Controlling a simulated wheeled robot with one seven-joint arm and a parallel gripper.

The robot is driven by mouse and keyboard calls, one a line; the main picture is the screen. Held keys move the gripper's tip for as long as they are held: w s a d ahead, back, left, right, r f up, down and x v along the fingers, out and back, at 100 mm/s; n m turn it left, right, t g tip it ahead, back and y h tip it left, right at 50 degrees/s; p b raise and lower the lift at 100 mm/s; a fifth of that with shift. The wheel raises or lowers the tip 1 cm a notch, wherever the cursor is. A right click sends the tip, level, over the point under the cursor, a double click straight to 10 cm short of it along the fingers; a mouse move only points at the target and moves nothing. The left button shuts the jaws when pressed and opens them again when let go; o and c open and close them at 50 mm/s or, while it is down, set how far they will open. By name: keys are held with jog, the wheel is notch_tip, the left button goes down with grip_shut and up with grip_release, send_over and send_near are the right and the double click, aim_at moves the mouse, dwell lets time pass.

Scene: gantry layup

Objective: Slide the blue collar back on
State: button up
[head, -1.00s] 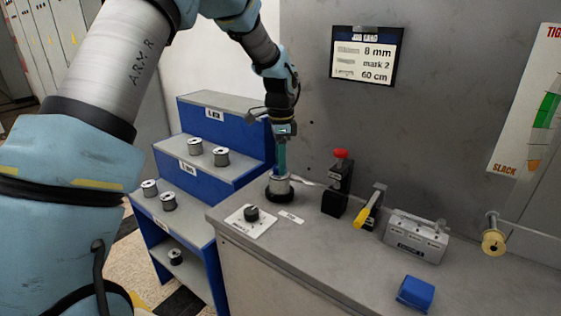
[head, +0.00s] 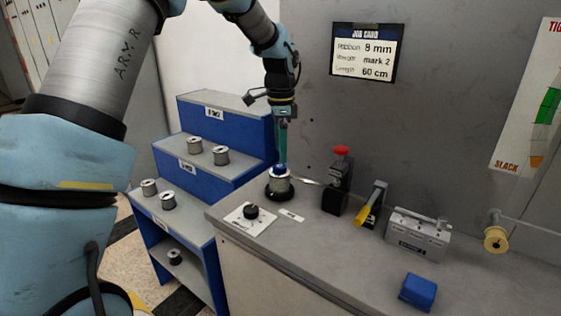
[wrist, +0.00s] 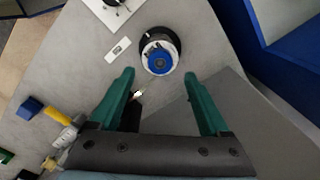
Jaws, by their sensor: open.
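The blue collar (head: 280,169) sits on top of a spool (head: 279,184) that stands on a dark round base at the bench's back left corner. In the wrist view the collar (wrist: 159,61) lies roughly centred on the spool's pale top; whether it is fully seated I cannot tell. My gripper (head: 282,161) points down just above the collar. In the wrist view its green fingers (wrist: 159,76) are spread apart with nothing between them, and the collar shows just beyond their tips.
A ribbon end runs from the spool toward a black post with a red knob (head: 336,185). A dial plate (head: 247,218), a yellow-handled lever (head: 370,207), a grey block (head: 418,236) and a blue block (head: 417,291) are on the bench. Blue stepped shelves (head: 228,170) hold several spools.

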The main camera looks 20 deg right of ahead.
aim_at(281, 166)
notch_tip(281, 166, up, 7)
jog(key=b, duration=0.1)
jog(key=shift+f, duration=0.15)
jog(key=shift+a, duration=0.1)
dwell(0.3)
jog(key=a+f+n, duration=0.2)
jog(key=a+n, duration=0.3)
jog(key=a, duration=0.5)
jog(key=a+f+n, duration=0.2)
jog(key=a+n, duration=0.2)
jog(key=a, duration=0.5)
jog(key=s+a+f+n, duration=0.3)
jog(key=s+a+n, duration=0.2)
jog(key=a, duration=0.4)
jog(key=s+a+f+n+t, duration=0.1)
jog(key=s+a+f+n, duration=0.2)
jog(key=s+a+n, duration=0.3)
jog(key=a, duration=0.2)
jog(key=shift+a+t, duration=0.3)
jog(key=shift+a, duration=0.1)
